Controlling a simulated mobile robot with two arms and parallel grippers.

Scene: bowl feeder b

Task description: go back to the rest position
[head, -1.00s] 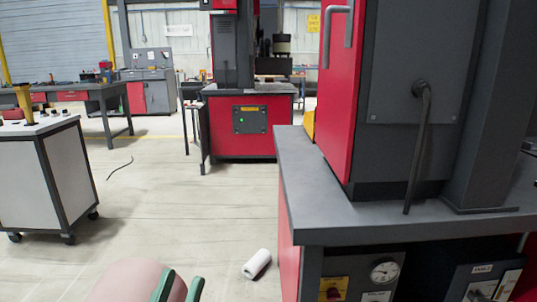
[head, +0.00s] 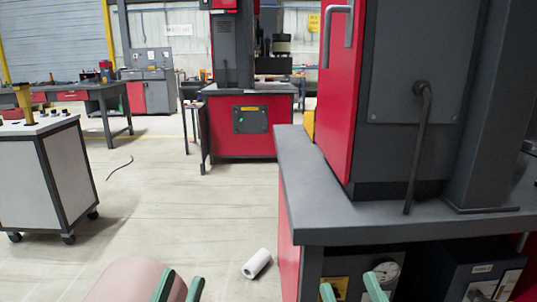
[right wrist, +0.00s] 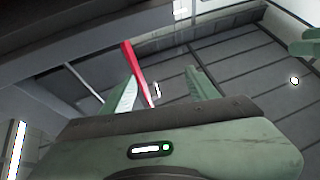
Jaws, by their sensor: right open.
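My left gripper (head: 179,285) shows at the bottom of the head view, left of centre. Its two green fingers stand apart with nothing seen between them. My right gripper (head: 351,288) shows at the bottom edge, right of centre, in front of the grey and red machine bench. Its green fingers are spread. In the right wrist view my right gripper (right wrist: 163,72) is open and nothing is gripped. A red bar (right wrist: 138,72) shows beyond the fingers in that view; I cannot tell what it belongs to.
The machine bench (head: 400,224) with its tall red door (head: 340,100) fills the right side, close to my right gripper. A white roll (head: 257,263) lies on the floor. A white wheeled cart (head: 45,175) stands at left. The floor between is mostly clear.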

